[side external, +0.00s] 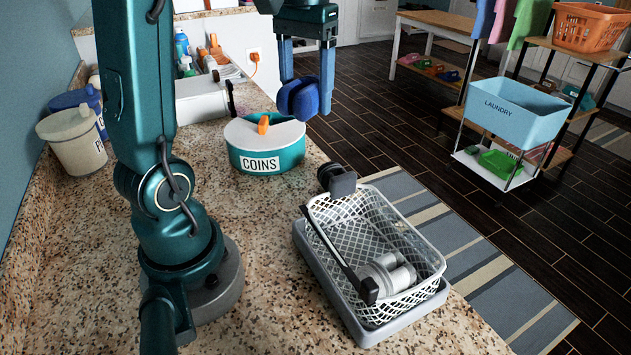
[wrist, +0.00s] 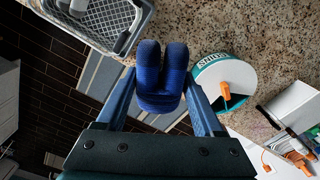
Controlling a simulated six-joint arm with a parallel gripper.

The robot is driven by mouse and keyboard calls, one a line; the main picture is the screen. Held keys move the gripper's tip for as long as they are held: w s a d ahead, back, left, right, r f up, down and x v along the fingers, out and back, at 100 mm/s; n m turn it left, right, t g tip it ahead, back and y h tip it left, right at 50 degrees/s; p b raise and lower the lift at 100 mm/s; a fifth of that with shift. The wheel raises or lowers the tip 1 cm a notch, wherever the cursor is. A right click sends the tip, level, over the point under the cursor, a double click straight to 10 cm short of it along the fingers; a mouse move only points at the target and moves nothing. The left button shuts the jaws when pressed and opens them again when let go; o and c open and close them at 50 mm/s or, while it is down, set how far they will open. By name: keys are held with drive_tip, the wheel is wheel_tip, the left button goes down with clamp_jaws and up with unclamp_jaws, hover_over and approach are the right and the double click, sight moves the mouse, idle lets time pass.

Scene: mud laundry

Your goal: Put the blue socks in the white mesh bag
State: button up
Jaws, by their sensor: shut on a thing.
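The blue socks (side external: 298,99) are a rolled, ribbed pair held between the fingertips of my gripper (side external: 307,88), above and just right of the coin tin. In the wrist view the socks (wrist: 160,78) sit between both fingers of my gripper (wrist: 161,98), with two rounded lobes facing away. The white mesh bag (side external: 345,225) is open-topped, like a basket, and stands on a grey tray (side external: 323,288) at the counter's right edge. Pale grey rolled items (side external: 387,272) lie inside it. My gripper is up and behind the bag, clear of it. Part of the bag (wrist: 128,25) shows top left in the wrist view.
A round teal coin tin (side external: 262,160) with a white lid and orange knob stands below the socks. Black clip-like parts (side external: 340,181) rise at the bag's rim, with a dark bar along its left side. Two canisters (side external: 72,140) stand far left. The front counter is clear.

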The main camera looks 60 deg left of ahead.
drive_tip(key=w+d+m, duration=0.1)
drive_tip(key=d+m, duration=0.3)
drive_tip(key=m, duration=3.8)
hover_over(363, 226)
wheel_tip(363, 226, down, 13)
drive_tip(key=shift+f, duration=0.1)
drive_tip(key=shift+f, duration=0.3)
drive_tip(key=shift+f, duration=0.25)
drive_tip(key=o, duration=1.4)
drive_tip(key=shift+r, duration=0.1)
